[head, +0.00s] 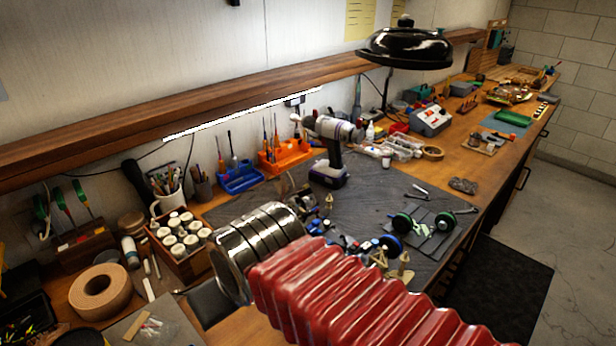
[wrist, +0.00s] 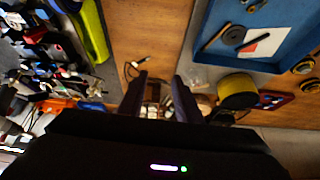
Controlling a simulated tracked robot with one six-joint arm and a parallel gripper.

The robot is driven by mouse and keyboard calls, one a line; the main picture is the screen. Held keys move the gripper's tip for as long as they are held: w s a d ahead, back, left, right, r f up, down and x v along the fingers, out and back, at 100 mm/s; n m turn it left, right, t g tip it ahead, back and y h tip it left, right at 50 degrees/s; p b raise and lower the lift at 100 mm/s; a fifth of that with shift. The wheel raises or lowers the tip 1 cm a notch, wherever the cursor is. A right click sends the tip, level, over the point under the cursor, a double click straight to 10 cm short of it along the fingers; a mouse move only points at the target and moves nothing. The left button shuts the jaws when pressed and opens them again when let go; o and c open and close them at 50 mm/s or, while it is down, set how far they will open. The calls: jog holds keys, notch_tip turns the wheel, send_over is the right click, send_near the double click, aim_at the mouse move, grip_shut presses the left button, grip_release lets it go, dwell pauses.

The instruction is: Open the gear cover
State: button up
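The car parts (head: 345,245), with blue and metallic pieces, sit on the dark mat in the middle of the bench in the head view. They are partly hidden behind my red ribbed arm. A pair of green-rimmed wheels on an axle (head: 422,226) lies to their right. I cannot make out the gear cover in either view. My gripper (wrist: 160,80) shows in the wrist view with its two dark fingers apart and nothing clearly between them. In the head view my gripper cannot be made out beyond my arm's metal rings.
A drill (head: 330,150) stands upright behind the car parts. A black lamp (head: 405,48) hangs over the bench. A wooden box of white jars (head: 182,238) and a tape roll (head: 100,290) are at left. The wrist view shows a blue tray (wrist: 205,32) and a yellow roll (wrist: 237,92).

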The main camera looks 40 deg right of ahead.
jog(key=w+d+r, duration=0.3)
jog(key=d+r, duration=0.1)
jog(key=d, duration=0.6)
jog(key=w+d+r, duration=0.4)
jog(key=d+r, duration=0.1)
jog(key=d, duration=0.6)
jog(key=w+d+r+g, duration=0.1)
jog(key=w+d+r, duration=0.2)
jog(key=d, duration=0.8)
notch_tip(320, 180, up, 2)
jog(key=shift+w+r, duration=0.15)
jog(key=shift+r, duration=0.05)
jog(key=x, duration=1.3)
jog(key=shift+f, duration=0.35)
jog(key=shift+a, duration=0.1)
jog(key=shift+c, duration=0.4)
